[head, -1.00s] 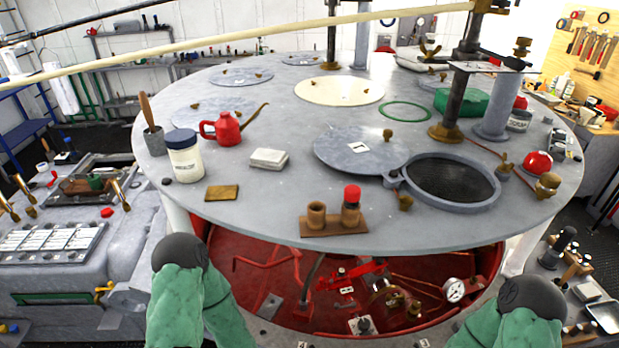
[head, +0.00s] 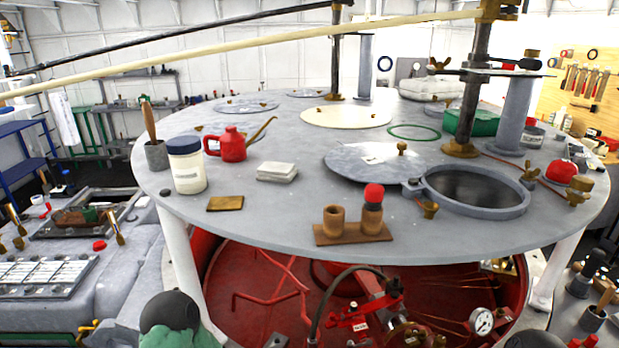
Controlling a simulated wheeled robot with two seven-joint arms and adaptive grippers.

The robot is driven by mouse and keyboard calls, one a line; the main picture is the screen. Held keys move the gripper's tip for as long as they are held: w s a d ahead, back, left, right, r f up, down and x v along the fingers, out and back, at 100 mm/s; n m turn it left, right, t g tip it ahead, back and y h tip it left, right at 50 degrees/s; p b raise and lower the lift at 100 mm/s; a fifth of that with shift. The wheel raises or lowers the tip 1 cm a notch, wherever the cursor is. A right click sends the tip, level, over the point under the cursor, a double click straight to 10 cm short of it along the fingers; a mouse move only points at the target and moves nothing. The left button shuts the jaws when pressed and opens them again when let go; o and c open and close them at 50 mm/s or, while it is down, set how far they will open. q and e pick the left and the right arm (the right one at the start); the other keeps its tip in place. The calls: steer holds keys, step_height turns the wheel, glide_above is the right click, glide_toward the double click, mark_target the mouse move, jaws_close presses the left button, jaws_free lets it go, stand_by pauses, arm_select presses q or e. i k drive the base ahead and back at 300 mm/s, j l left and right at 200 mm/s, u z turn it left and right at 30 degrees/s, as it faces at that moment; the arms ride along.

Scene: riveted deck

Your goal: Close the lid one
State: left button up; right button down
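The grey round lid (head: 350,165) lies swung open to the left of its hatch, roughly flat on the round deck top. It has a small brass knob and a pale label, unreadable now but showing a 1 in the earlier frame. A hinge joins it to the raised grey hatch ring (head: 437,199). The hatch opening (head: 478,184) is uncovered, dark inside.
On the deck (head: 290,215) stand a white jar (head: 187,170), a red oil can (head: 231,145), a white block (head: 277,172) and a wooden holder (head: 352,232) with a red-topped piece. A dark post (head: 475,95) rises behind the hatch. Red machinery lies below.

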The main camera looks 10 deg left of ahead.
mark_target(378, 164)
steer(key=j+u, duration=0.3)
steer(key=j, duration=2.1)
